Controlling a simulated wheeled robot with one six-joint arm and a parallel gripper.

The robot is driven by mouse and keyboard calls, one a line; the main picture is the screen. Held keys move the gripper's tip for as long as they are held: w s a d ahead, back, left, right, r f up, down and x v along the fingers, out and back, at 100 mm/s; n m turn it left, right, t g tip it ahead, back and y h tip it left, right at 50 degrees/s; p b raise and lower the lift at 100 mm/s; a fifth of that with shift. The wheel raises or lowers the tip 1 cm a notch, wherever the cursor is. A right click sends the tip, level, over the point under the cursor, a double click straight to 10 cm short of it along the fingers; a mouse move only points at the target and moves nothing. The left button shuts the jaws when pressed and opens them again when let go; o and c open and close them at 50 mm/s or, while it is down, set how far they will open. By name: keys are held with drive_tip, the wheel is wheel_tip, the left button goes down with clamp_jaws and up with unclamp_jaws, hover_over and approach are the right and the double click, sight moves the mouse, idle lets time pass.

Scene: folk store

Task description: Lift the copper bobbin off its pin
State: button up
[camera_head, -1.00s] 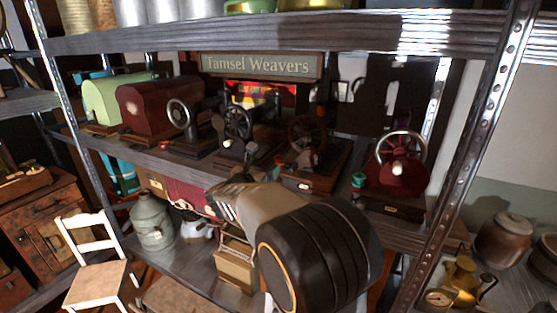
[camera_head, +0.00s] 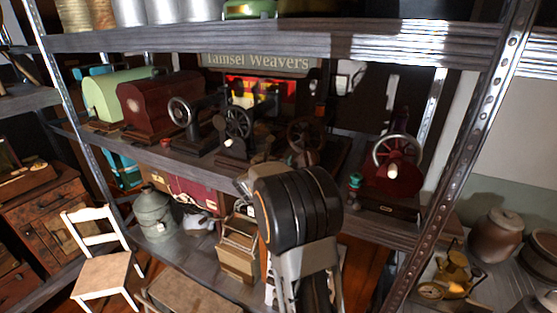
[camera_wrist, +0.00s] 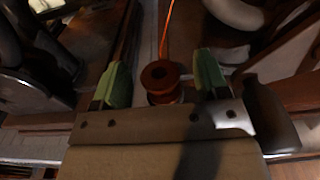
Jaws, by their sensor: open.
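In the wrist view a copper-red bobbin (camera_wrist: 160,80) shows end-on, its round flange and dark centre hole facing the camera. An orange thread runs up from beside it. My gripper (camera_wrist: 162,70) is open, with one green pad left of the bobbin and one right of it. Gaps show between the bobbin and both pads. The pin cannot be made out. In the head view my arm covers the place where the gripper works, so the bobbin and the fingers are hidden there.
Sewing machines stand along the middle shelf (camera_head: 140,152), among them a red one (camera_head: 395,172) with a silver wheel and a green bobbin (camera_head: 355,180) beside it. The upper shelf (camera_head: 280,42) and a metal post (camera_head: 460,170) bound the space. A wooden box (camera_head: 238,250) stands below.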

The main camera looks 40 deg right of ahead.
drive_tip(key=c, duration=1)
drive_tip(key=shift+r, duration=0.1)
drive_tip(key=shift+r+b, duration=0.4)
drive_tip(key=shift+r, duration=0.05)
wheel_tip(320, 180, up, 2)
drive_tip(key=shift+r+b, duration=0.2)
drive_tip(key=shift+b, duration=0.35)
drive_tip(key=b+v, duration=0.1)
drive_tip(key=v, duration=0.5)
drive_tip(key=b+v, duration=0.2)
drive_tip(key=v, duration=0.4)
drive_tip(key=f+b+v, duration=0.1)
drive_tip(key=b+v, duration=0.1)
drive_tip(key=v, duration=0.4)
drive_tip(key=shift+r, duration=0.2)
drive_tip(key=shift+r+b, duration=0.3)
drive_tip(key=shift+r, duration=0.1)
